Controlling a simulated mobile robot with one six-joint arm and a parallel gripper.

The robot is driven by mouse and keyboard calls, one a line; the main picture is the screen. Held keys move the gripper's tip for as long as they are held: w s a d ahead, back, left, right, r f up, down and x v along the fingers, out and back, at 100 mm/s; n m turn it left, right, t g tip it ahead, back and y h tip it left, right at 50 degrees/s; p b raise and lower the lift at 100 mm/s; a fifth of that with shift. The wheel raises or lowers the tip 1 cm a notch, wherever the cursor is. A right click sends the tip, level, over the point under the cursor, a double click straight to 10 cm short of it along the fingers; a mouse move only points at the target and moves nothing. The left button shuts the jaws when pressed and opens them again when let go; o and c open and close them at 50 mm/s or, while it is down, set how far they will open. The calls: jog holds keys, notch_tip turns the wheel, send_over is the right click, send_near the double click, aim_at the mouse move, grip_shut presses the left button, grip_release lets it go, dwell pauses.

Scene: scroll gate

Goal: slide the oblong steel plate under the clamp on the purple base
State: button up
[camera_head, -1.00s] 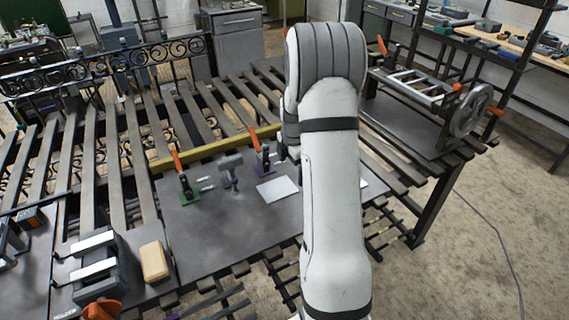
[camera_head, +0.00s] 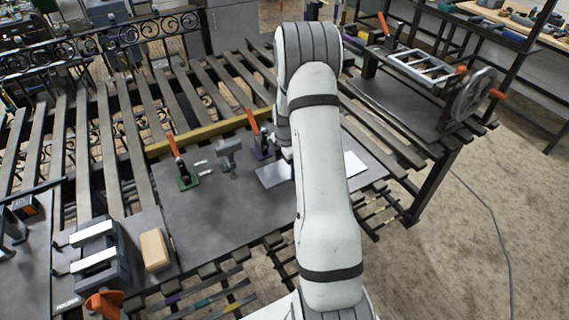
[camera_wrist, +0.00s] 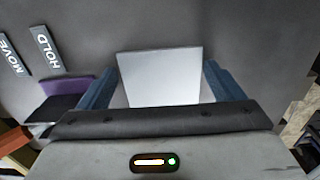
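An oblong steel plate (camera_head: 272,176) lies on or just above the grey work surface, below and to the right of the clamp on the purple base (camera_head: 262,154). The clamp has an orange handle. My gripper is hidden behind my arm in the head view. In the wrist view my gripper (camera_wrist: 161,66) has its two blue fingers on either side of a bright plate (camera_wrist: 160,78). The fingertips line up with its side edges, but contact is unclear. The purple base (camera_wrist: 68,86) is at the left there, apart from the plate.
A clamp on a green base (camera_head: 186,181) and a grey T-shaped block (camera_head: 230,158) stand to the left. A yellow bar (camera_head: 205,130) runs behind. The wrist view shows HOLD (camera_wrist: 46,49) and MOVE (camera_wrist: 11,56) labels.

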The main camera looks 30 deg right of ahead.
jog(key=c, duration=1)
jog(key=shift+w+d, duration=0.1)
jog(key=shift+w, duration=0.85)
jog(key=shift+w+r, duration=0.15)
jog(key=shift+r, duration=0.1)
jog(key=o, duration=1.3)
jog(key=shift+w+d+r, duration=0.1)
jog(key=shift+w+r, duration=0.1)
jog(key=shift+r, duration=0.45)
notch_tip(320, 180, up, 6)
jog(key=p, duration=0.3)
jog(key=shift+s+r, duration=0.2)
jog(key=shift+s, duration=0.2)
